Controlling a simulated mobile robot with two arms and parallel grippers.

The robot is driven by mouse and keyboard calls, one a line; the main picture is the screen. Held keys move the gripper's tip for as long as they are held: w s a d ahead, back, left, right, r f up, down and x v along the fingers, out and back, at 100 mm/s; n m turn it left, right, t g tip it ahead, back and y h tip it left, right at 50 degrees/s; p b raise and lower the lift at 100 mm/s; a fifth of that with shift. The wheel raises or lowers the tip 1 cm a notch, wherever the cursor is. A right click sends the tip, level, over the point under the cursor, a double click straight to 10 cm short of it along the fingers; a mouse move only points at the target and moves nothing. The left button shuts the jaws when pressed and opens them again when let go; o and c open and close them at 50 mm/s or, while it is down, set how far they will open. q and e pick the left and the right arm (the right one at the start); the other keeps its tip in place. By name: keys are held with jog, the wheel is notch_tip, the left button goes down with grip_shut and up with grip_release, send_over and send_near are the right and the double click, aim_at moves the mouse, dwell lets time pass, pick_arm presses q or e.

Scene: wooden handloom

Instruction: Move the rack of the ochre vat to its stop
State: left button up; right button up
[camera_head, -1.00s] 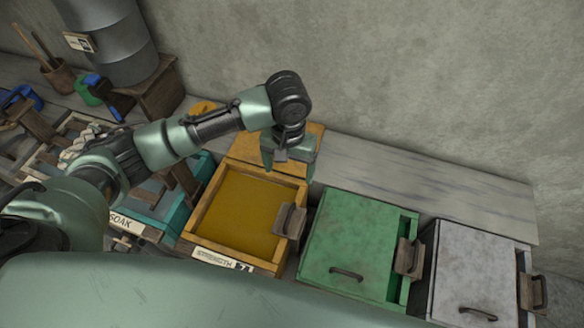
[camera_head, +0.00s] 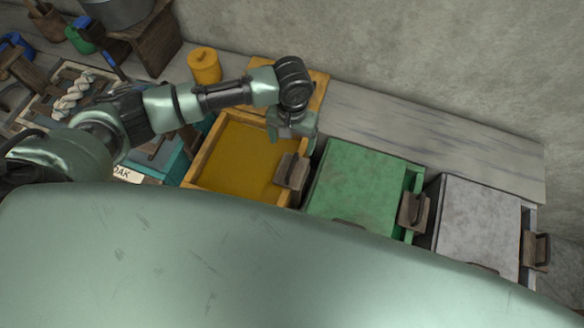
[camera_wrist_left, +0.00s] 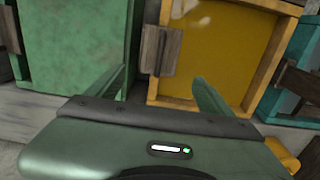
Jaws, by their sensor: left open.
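The ochre vat (camera_head: 235,152) stands open in the head view, with a flat ochre surface inside a wooden rim. Its rack (camera_head: 292,172) shows as a grey-brown wooden block at the vat's right side. My left gripper (camera_head: 293,132) is above the vat's back right corner, behind the rack and apart from it. In the left wrist view the open fingers (camera_wrist_left: 163,95) have nothing between them. The rack (camera_wrist_left: 158,50) shows beyond them, at the left edge of the ochre vat (camera_wrist_left: 215,45). My right gripper is not in view.
A lidded green vat (camera_head: 362,185) and a lidded grey vat (camera_head: 480,222) stand to the right, each with a wooden block. A teal vat (camera_head: 170,160) is to the left. An ochre canister (camera_head: 204,66) stands behind. The grey ledge (camera_head: 430,140) at the wall is bare.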

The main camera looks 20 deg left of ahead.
aim_at(292, 164)
pick_arm(q)
notch_tip(292, 164, down, 13)
jog(key=b, duration=0.6)
jog(key=shift+f, duration=0.5)
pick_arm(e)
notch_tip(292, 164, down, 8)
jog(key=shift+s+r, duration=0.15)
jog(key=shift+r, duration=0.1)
pick_arm(q)
jog(key=shift+f, duration=0.3)
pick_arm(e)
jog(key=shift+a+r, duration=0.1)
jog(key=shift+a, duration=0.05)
